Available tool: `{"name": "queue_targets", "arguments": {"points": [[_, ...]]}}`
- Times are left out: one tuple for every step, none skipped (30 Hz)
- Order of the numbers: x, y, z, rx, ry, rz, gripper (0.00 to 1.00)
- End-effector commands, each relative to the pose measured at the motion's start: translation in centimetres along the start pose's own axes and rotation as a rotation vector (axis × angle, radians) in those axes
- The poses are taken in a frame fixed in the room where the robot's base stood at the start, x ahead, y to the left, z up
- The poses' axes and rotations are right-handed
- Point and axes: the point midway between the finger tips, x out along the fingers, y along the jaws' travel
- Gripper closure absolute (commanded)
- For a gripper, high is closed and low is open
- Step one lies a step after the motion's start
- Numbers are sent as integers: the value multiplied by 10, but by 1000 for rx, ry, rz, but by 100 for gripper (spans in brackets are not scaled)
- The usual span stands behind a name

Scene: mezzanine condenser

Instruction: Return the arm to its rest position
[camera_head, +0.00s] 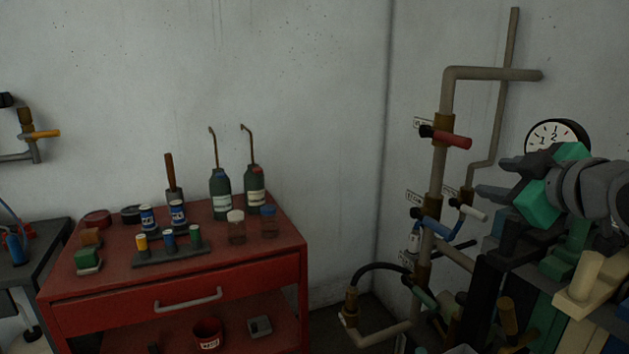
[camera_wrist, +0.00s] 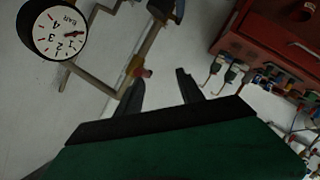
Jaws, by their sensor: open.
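My gripper (camera_head: 492,178) is at the right of the head view, raised in front of the wall pipes, with its dark fingers pointing left. The fingers are apart and nothing shows between them. In the wrist view, the open gripper (camera_wrist: 160,83) has bare wall and part of the pipework beyond its tips. My green and grey arm (camera_head: 565,190) is folded at the right edge and hides part of the pipework. I cannot tell the rest position from these frames.
A round pressure gauge (camera_head: 556,138) sits behind my wrist. A red-handled valve (camera_head: 446,137) and a blue-handled valve (camera_head: 430,222) are on the pipes left of my gripper. A red tool cart (camera_head: 270,263) with bottles and cans stands left. Open space lies between cart and pipes.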

Motion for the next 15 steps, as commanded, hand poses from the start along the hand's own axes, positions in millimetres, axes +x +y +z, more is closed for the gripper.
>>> {"name": "queue_targets", "arguments": {"points": [[7, -5, -4, 42, -12, -20, 55], [11, -10, -3, 73, -24, -32, 55], [17, -18, -1, 115, -43, -48, 55], [22, -25, 0, 149, -60, -62, 55], [27, -33, 2, 184, -77, -77, 55], [33, -44, 4, 231, -106, -99, 55], [37, -54, 6, 270, -129, -116, 55], [41, -66, 8, 308, -157, -137, 55], [46, -84, 12, 363, -201, -166, 55], [48, -101, 15, 406, -239, -191, 55], [49, -119, 18, 451, -284, -217, 55], [48, -147, 24, 511, -357, -255, 55], [45, -170, 30, 555, -421, -283, 55], [39, -194, 36, 596, -492, -310, 55], [29, -224, 47, 642, -586, -335, 55]]}}
